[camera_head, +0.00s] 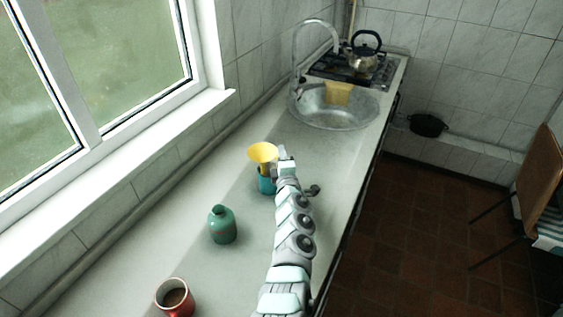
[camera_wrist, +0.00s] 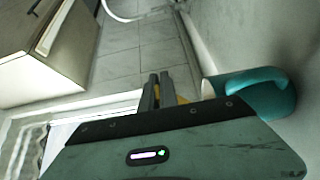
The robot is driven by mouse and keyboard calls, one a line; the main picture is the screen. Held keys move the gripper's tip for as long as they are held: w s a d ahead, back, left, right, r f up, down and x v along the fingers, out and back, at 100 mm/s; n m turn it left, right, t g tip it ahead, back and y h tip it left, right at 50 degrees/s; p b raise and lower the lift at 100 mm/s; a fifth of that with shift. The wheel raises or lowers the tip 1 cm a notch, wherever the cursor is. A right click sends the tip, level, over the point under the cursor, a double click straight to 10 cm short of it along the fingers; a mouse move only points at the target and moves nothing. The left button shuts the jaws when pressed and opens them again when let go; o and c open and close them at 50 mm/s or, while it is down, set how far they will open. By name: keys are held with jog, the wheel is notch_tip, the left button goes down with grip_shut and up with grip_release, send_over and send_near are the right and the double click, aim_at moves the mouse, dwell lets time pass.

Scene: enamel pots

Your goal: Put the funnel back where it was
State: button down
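The yellow funnel (camera_head: 263,152) is upright, wide mouth up, above a teal mug (camera_head: 266,186) on the counter. Its cone stands clear above the mug's rim; I cannot tell whether its spout tip is inside. My gripper (camera_head: 284,156) is at the funnel's right side, its fingers close together and seemingly shut on it. In the wrist view the fingers (camera_wrist: 154,90) show a bit of yellow funnel (camera_wrist: 183,98) beside them, the rest hidden behind my gripper. The teal mug (camera_wrist: 265,92) lies just right of it there.
A red mug (camera_head: 176,298) with dark contents stands at the near end. The sink (camera_head: 335,110) with a yellow cloth-like item (camera_head: 338,92), and a kettle (camera_head: 364,57) on the stove, are farther back. The window wall borders the counter on the left. Bare counter surrounds the bottle.

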jog(key=shift+f, duration=0.85)
jog(key=shift+f+b, duration=0.3)
jog(key=shift+b, duration=0.1)
jog(key=c, duration=1.6)
grip_release()
jog(key=shift+r, duration=0.1)
jog(key=shift+r, duration=0.1)
jog(key=shift+s+d+p, duration=0.2)
jog(key=shift+s+p, duration=0.75)
jog(key=shift+s, duration=1.05)
jog(key=shift+s+d+p, duration=0.2)
jog(key=shift+s+p, duration=0.7)
jog(key=shift+s, duration=1.1)
jog(key=shift+s+d+p, duration=0.2)
jog(key=shift+s+p, duration=0.75)
jog(key=shift+s, duration=1.05)
